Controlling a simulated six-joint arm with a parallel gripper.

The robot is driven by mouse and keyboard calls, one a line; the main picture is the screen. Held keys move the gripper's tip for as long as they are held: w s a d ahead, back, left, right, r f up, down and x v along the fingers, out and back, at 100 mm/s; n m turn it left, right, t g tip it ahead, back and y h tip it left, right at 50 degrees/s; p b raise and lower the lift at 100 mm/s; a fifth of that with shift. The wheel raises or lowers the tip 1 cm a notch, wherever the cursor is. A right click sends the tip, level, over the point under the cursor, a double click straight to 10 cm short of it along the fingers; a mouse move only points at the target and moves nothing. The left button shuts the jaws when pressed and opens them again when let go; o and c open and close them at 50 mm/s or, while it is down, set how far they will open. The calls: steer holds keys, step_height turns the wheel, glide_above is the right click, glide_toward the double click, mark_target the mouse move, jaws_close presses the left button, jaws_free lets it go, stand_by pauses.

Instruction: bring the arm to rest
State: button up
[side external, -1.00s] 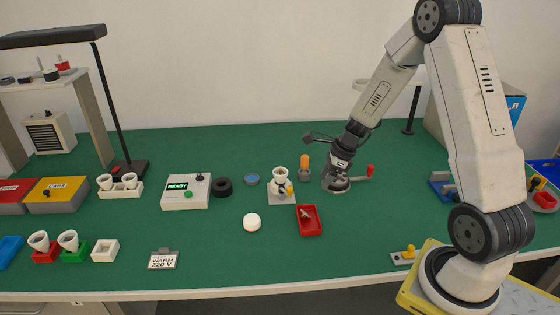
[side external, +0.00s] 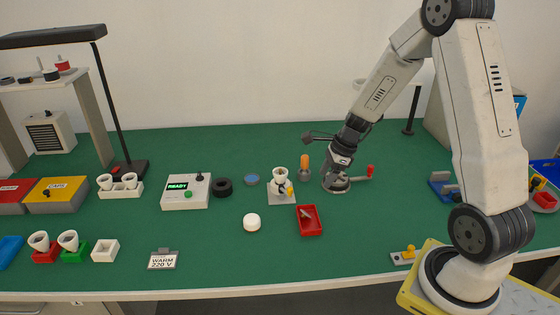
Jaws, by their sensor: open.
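My gripper (side external: 337,175) is small in the side external view and points down at the right of the middle of the green mat, just over a grey round-based fixture (side external: 338,186) with a red-knobbed crank. Its jaws are open. The fixture's top is partly hidden behind the gripper, and I cannot tell whether they touch. My arm bends up from its base at the right and reaches down to the left.
An orange-topped piece (side external: 304,165) stands close left of my gripper. Nearby are a white cup stand (side external: 282,197), a red tray (side external: 308,220) and a white disc (side external: 252,222). A tester reading READY (side external: 186,194) stands further left. A dark post (side external: 411,112) rises behind right.

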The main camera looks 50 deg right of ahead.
steer(key=s+a+r+n+h, duration=0.1)
steer(key=s+a+n, duration=0.3)
steer(key=a+n, duration=0.4)
steer(key=s+a+r+n+h, duration=0.1)
steer(key=s+a+r+n, duration=0.2)
steer(key=n, duration=1.5)
steer(key=shift+s+a+r+n+g+h, duration=0.3)
steer(key=shift+s+a, duration=0.7)
steer(key=shift+a, duration=1.7)
